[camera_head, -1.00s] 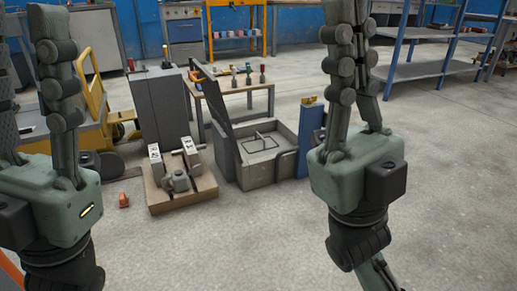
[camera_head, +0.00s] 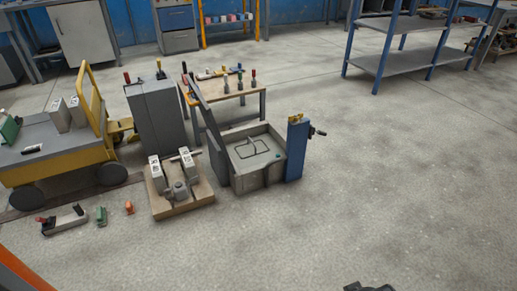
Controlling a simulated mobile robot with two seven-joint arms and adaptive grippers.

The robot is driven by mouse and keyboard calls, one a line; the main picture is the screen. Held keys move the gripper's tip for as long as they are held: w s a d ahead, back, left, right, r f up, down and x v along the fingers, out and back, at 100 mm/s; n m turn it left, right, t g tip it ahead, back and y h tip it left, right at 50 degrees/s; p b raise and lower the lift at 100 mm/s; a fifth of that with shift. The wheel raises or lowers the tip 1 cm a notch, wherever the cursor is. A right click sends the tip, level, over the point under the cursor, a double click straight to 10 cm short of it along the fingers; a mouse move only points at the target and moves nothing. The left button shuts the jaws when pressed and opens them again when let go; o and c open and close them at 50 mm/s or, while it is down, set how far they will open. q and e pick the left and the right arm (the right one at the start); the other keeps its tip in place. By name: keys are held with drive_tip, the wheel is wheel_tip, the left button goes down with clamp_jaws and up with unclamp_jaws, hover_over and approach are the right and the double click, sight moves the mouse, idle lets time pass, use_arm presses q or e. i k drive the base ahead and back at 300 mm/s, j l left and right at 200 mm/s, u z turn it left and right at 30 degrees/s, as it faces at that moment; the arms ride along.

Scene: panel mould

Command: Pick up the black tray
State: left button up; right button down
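I see nothing that I can clearly make out as a black tray. The nearest dark flat thing is a tall grey-black panel (camera_head: 208,125), standing tilted along the left side of an open grey box (camera_head: 243,178). The box stands on the floor and has a looped rod and a small blue piece inside. My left gripper is out of view. Only a small dark piece, which seems to be part of my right arm, shows at the bottom edge; it is too little to show a gripper.
A blue post (camera_head: 297,150) stands right of the box. A wooden base with metal blocks (camera_head: 180,205), a grey cabinet (camera_head: 157,115) and a yellow cart (camera_head: 60,168) stand left. A small table (camera_head: 232,88) stands behind; a blue-framed shelf (camera_head: 400,68) at back right. The right floor is clear.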

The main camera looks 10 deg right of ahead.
sight(252, 147)
drive_tip(key=i+l+z, duration=0.8)
drive_tip(key=i, duration=0.35)
drive_tip(key=i+l+z, duration=0.15)
drive_tip(key=i+z, duration=0.2)
drive_tip(key=i, duration=0.25)
drive_tip(key=i+z, duration=0.4)
drive_tip(key=i, duration=0.2)
drive_tip(key=i+l, duration=0.15)
drive_tip(key=i, duration=0.65)
drive_tip(key=i+l, duration=0.1)
drive_tip(key=i, duration=0.7)
drive_tip(key=i+j+u, duration=0.1)
drive_tip(key=i+u, duration=0.75)
drive_tip(key=i+l+u, duration=0.2)
drive_tip(key=i+u, duration=0.4)
drive_tip(key=u, duration=0.2)
drive_tip(key=i+u, duration=0.2)
drive_tip(key=u, duration=0.2)
drive_tip(key=i+l+u, duration=0.1)
drive_tip(key=u, duration=0.25)
drive_tip(key=i+l+u, duration=0.15)
drive_tip(key=i+u, duration=0.25)
drive_tip(key=k, duration=0.1)
